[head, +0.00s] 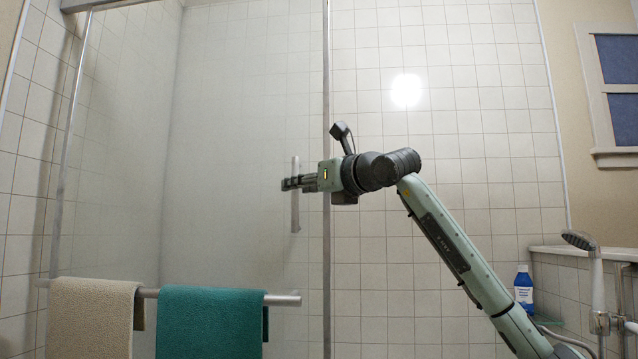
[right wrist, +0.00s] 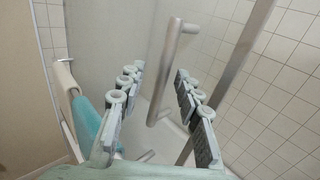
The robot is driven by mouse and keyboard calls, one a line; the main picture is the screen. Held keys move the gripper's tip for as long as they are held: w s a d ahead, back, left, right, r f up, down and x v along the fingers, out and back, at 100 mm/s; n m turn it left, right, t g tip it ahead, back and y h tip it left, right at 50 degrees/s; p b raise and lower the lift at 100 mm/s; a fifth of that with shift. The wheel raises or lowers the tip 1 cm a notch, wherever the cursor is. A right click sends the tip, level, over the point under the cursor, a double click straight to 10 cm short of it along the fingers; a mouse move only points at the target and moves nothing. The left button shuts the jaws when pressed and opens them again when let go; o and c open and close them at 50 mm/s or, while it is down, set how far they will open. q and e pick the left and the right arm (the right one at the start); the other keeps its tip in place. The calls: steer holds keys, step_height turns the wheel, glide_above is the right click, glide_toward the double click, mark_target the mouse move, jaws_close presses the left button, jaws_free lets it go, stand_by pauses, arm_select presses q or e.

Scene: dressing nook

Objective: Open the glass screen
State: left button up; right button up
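The glass screen (head: 235,110) is a large, hazy pane on the left and centre of the head view, with a metal upright (head: 327,90) near its right side. A vertical metal bar handle (head: 295,220) stands out from the pane; it also shows in the right wrist view (right wrist: 171,52). My right gripper (head: 291,183) is level with the middle of the handle, its fingers overlapping it in the head view. In the right wrist view its fingers (right wrist: 158,76) are spread, with the handle seen in the gap between them. Contact cannot be told. My left gripper is out of view.
A metal towel rail (head: 285,299) runs low across the screen, holding a beige towel (head: 90,318) and a teal towel (head: 210,320). A blue bottle (head: 523,290) and a hand shower (head: 597,280) stand at the right by a tiled ledge. A window (head: 610,85) is upper right.

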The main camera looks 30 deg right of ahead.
steer(key=s+d, duration=0.1)
steer(key=s, duration=0.7)
steer(key=shift+s+d, duration=0.2)
steer(key=shift+d, duration=0.05)
